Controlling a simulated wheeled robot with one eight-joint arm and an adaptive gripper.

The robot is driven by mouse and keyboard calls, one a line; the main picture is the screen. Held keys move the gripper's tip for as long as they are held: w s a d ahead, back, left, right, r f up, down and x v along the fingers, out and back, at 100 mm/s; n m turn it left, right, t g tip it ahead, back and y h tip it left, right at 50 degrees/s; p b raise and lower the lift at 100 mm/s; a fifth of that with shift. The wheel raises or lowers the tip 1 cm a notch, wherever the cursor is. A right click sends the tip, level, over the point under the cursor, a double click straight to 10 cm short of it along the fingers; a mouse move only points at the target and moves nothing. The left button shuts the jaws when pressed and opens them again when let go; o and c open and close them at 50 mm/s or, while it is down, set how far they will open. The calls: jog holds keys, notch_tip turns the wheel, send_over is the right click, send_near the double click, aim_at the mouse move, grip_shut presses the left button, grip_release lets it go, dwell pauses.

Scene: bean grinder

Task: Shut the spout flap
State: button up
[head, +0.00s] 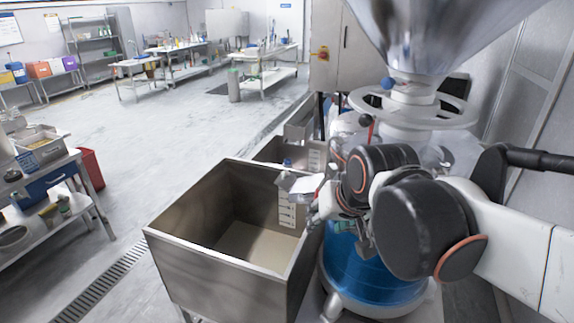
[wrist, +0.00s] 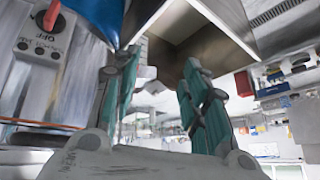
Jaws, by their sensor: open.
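The grinder (head: 372,265) stands at the right in the head view, with a shiny blue lower body and a steel hopper above. A pale plate that looks like the spout flap (head: 307,184) sticks out to the left over the bin; its exact angle is hard to tell. My gripper (head: 318,208) is just below and right of it, close to the grinder's front, partly hidden by my arm. In the wrist view my gripper (wrist: 160,62) shows two teal-padded fingers spread apart with nothing held. Small pale metal parts (wrist: 147,75) show beyond the gap; I cannot tell contact.
An open steel bin (head: 165,245) stands under the spout, left of the grinder. A panel with a red lever (wrist: 50,15) is at the wrist view's left. Another bin (head: 280,150) stands behind. A side table (head: 60,165) is far left, with open floor between.

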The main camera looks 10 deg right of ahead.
jog(key=w+r+m+p, duration=0.1)
jog(key=w+r+p, duration=0.1)
jog(key=w, duration=0.5)
jog(key=w+r+m+p, duration=0.2)
jog(key=w+r+p, duration=0.1)
jog(key=w, duration=0.4)
jog(key=m+p, duration=0.3)
jog(key=p, duration=0.1)
send_near(286, 173)
jog(key=shift+g+y, duration=0.3)
jog(key=shift+y, duration=0.1)
jog(key=x, duration=0.5)
jog(key=d+b+x, duration=0.1)
jog(key=x, duration=0.2)
jog(key=shift+w, duration=0.35)
jog(key=shift+r, duration=0.1)
grip_shut()
